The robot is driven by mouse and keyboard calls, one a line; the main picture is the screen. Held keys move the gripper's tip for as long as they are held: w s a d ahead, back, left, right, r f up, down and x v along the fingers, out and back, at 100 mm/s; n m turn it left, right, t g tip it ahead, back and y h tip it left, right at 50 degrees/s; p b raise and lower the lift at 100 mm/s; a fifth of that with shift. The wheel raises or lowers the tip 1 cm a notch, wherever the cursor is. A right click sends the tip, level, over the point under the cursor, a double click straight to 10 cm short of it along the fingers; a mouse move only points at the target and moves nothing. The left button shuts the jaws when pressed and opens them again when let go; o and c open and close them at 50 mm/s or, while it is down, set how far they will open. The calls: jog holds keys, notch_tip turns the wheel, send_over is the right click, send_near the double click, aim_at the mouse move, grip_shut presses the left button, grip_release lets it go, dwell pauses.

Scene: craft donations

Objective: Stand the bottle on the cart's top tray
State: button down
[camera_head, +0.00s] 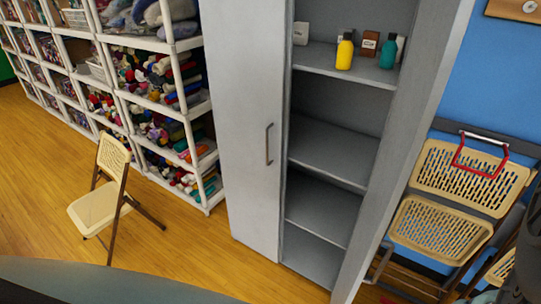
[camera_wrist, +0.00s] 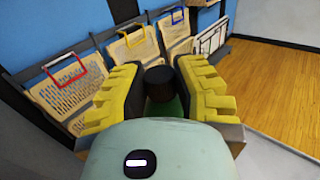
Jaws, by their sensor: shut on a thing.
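In the wrist view, my gripper (camera_wrist: 157,70) has its two yellow padded fingers on either side of a bottle (camera_wrist: 159,77) with a dark round cap. A bit of green body shows below the cap, and the rest is hidden by the gripper. My gripper is shut on this bottle. What lies under the bottle cannot be seen. No cart or top tray can be made out in either view.
An open grey cabinet (camera_head: 320,140) holds a yellow bottle (camera_head: 345,52), a teal bottle (camera_head: 388,53) and small boxes on its upper shelf. Folded tan chairs (camera_head: 440,228) lean by the blue wall. A chair (camera_head: 97,208) stands left on open wooden floor (camera_head: 165,255).

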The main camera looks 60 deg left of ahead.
jog(key=s+d+f+m+g+h+b, duration=0.25)
jog(key=s+f+m+g+b, duration=0.35)
jog(key=f+b, duration=0.65)
jog(key=s+d+f+m+g+h+b, duration=0.3)
jog(key=s+f+g+b, duration=0.4)
jog(key=f+b, duration=0.6)
jog(key=s+d+f+m+g+h+b, duration=0.2)
jog(key=s+f+m+g+h+b, duration=0.45)
jog(key=f+b, duration=0.65)
jog(key=w+d+f, duration=0.2)
jog(key=w+d, duration=0.1)
jog(key=d, duration=0.3)
jog(key=w+d+f+n+t+y+b, duration=0.1)
jog(key=w+d+f, duration=0.2)
jog(key=d, duration=0.4)
jog(key=shift+w+f+y+b, duration=0.3)
jog(key=shift+n+t, duration=0.25)
jog(key=c, duration=0.7)
grip_release()
jog(key=shift+a+f, duration=0.1)
jog(key=shift+c, duration=0.2)
